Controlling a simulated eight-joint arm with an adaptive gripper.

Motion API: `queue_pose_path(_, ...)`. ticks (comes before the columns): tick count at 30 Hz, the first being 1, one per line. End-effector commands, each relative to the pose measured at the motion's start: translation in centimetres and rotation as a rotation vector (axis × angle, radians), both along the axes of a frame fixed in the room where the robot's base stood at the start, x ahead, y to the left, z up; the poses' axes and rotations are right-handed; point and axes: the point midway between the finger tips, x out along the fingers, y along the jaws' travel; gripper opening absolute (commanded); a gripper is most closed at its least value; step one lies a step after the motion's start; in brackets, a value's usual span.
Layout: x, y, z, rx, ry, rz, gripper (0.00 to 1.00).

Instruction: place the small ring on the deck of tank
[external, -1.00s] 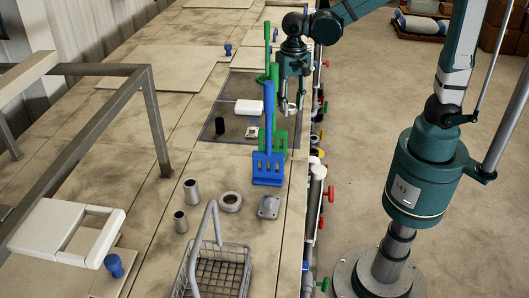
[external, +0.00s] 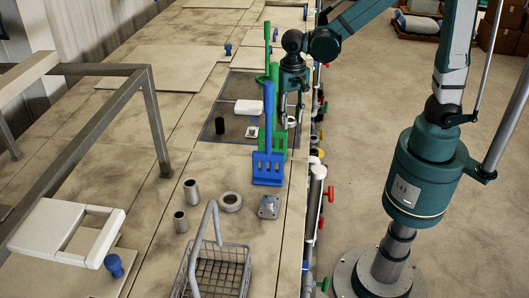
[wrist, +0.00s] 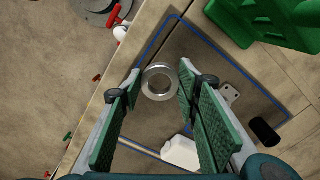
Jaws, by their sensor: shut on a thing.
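The small metal ring (wrist: 148,88) is between the fingertips of my gripper (wrist: 161,76), which is shut on it. In the external view the ring (external: 291,122) shows at the lower end of my gripper (external: 290,115), over the right side of a dark, blue-edged area (external: 232,140) of the tank deck (external: 165,160). The ring's hole faces the wrist camera. I cannot tell whether its underside touches the deck.
Blue (external: 267,168) and green (external: 279,140) upright tools stand close to my gripper. A white bottle (external: 249,107), black cylinder (external: 219,126) and small plate (external: 252,132) lie in the dark area. A wire basket (external: 215,270) is nearer. Valves line the right edge.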

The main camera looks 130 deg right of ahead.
Motion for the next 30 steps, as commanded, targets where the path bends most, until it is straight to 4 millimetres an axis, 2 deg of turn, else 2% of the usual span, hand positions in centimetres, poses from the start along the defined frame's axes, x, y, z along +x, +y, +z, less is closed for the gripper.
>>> queue_pose_path(8, 0.0, 0.0, -0.3, 0.000, 0.000, 0.000, 0.20)
queue_pose_path(21, 0.0, 0.0, -3.9, 0.000, 0.000, 0.000, 0.20)
queue_pose_path(30, 0.0, 0.0, -4.1, 0.000, 0.000, 0.000, 0.20)
